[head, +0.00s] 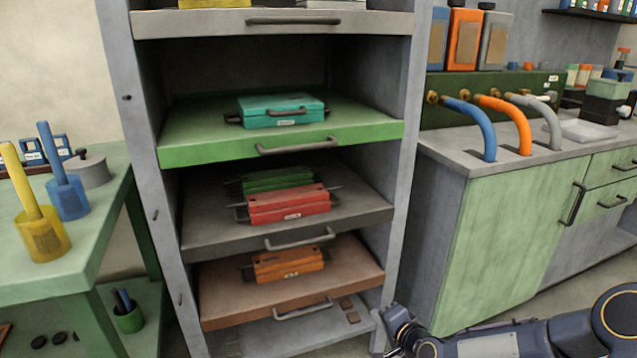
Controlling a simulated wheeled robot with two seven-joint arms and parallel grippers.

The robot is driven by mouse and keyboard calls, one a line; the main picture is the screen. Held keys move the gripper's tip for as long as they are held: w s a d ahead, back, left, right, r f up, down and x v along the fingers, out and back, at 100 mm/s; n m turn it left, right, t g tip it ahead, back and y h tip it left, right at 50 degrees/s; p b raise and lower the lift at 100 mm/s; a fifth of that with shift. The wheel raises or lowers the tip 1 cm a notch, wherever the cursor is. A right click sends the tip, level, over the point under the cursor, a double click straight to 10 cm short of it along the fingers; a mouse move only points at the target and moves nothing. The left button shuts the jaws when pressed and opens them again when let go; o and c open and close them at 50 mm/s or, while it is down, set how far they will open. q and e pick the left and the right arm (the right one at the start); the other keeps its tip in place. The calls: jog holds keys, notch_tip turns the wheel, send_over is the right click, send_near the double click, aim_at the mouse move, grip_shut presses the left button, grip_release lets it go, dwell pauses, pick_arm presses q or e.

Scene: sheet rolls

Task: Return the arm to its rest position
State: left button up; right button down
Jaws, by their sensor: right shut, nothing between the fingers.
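My right arm (510,338) comes in from the lower right corner, dark blue and grey, low in front of the cabinet. My right gripper (402,332) is at its left end, by the cabinet's lower right post. It is shut and empty, and partly cut off by the bottom edge. My left arm and gripper are out of view.
A grey cabinet has pulled-out shelves: a green one (180,150) with a teal case (281,110), a grey one (215,230) with a red case (288,204), a brown one (225,305) with an orange case (288,265). A green counter (500,240) stands right, a table (95,240) left.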

jog(key=s+d+r+n+g, duration=0.1)
jog(key=s+r+n+g, duration=0.2)
jog(key=s, duration=0.8)
jog(key=s+d+r+n+g+h, duration=0.1)
jog(key=s+d+r+n, duration=0.15)
jog(key=s+r, duration=0.6)
jog(key=s+d+r+n+g, duration=0.15)
jog(key=s+n, duration=0.25)
jog(key=s, duration=1)
notch_tip(320, 180, up, 35)
jog(key=p, duration=3.5)
jog(key=shift+a+r+g, duration=0.15)
jog(key=shift+a+g, duration=0.2)
jog(key=shift+g, duration=0.1)
